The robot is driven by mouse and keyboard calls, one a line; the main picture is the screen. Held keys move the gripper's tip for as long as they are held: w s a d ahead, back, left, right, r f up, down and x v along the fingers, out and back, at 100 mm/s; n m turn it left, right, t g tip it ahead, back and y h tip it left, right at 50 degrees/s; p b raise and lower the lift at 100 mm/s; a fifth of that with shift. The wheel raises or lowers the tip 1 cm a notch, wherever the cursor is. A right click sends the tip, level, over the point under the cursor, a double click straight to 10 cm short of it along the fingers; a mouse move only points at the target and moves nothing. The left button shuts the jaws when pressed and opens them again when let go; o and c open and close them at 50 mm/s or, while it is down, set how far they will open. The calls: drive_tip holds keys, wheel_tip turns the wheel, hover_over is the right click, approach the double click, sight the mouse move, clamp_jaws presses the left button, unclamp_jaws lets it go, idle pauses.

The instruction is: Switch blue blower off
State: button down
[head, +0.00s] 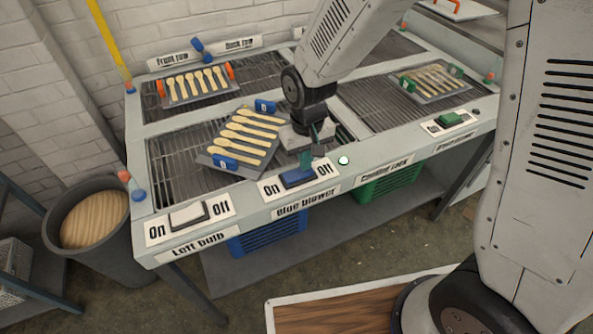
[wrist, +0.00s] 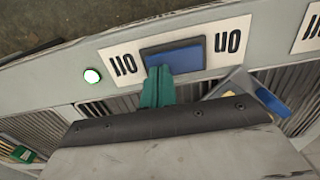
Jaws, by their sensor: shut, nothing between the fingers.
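The blue blower switch (head: 293,179) is a blue rocker on a white plate at the front edge of the bench, with "On" at its left and "Off" at its right. In the wrist view the blue rocker (wrist: 180,55) appears upside down, with "Off" on the left. My gripper (head: 306,166) is shut and empty, its teal fingers pointing down at the Off half of the rocker. In the wrist view the fingertips (wrist: 159,72) overlap the rocker's edge on the Off side. I cannot tell whether they touch it, or which way the rocker is tilted.
A lit green-white lamp (head: 343,160) sits right of the switch plate. A white switch (head: 187,214) is at the left and a green switch (head: 452,118) at the right. A blue crate (head: 268,236) is below.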

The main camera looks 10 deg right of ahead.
drive_tip(key=shift+f, duration=0.25)
drive_tip(key=shift+r, duration=3.55)
drive_tip(key=shift+s, duration=0.1)
